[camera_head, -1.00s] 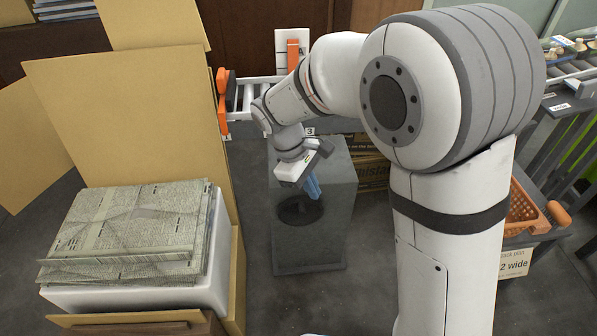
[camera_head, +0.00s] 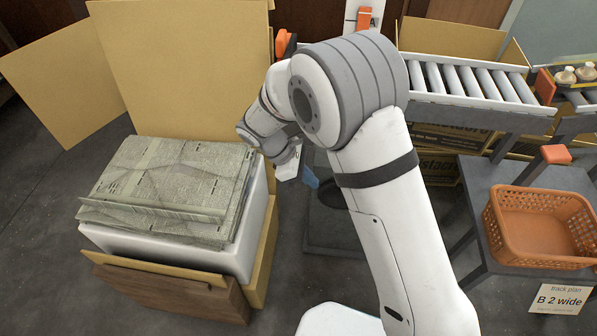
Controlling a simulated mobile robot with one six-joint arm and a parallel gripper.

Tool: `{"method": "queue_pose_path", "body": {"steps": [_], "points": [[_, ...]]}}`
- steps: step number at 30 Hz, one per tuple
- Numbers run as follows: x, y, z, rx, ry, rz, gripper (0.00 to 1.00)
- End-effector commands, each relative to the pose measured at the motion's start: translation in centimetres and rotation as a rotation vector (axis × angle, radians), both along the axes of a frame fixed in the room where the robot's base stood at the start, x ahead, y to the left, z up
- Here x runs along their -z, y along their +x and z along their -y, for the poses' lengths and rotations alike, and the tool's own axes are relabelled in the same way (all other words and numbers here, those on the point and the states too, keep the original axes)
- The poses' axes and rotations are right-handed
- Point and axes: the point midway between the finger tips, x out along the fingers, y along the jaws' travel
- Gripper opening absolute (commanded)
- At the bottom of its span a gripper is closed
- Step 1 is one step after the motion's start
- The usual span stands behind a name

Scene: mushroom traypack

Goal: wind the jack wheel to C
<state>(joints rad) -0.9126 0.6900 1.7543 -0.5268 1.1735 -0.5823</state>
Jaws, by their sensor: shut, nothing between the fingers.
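My gripper (camera_head: 309,178), with blue fingers, is shut and empty. It points down in front of a dark grey box-shaped stand (camera_head: 322,232), mostly hidden behind my arm. I cannot make out a jack wheel or a letter C. A white upright plate with an orange marker (camera_head: 364,17) and a partly hidden letter A stands at the top, behind my arm. An orange part (camera_head: 283,43) shows to its left, beside the cardboard.
An open cardboard box (camera_head: 185,60) holding a white container with folded newspaper (camera_head: 165,185) stands at left. A roller conveyor (camera_head: 470,82) runs at upper right. An orange basket (camera_head: 540,225) is on a dark table at right, near a "B 2 wide" sign (camera_head: 562,298).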

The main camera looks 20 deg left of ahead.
Motion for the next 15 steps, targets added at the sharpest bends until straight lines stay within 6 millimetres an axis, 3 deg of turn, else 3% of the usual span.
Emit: {"method": "queue_pose_path", "body": {"steps": [1,4,9,15], "points": [[1.4,0.2,0.8,0.003,-0.001,-0.001,0.0],[2.7,0.6,2.0,0.006,0.0,0.0,0.0],[2.7,1.3,4.5,0.01,0.001,0.002,0.0],[2.7,1.5,5.5,0.009,0.001,0.0,0.0]]}}
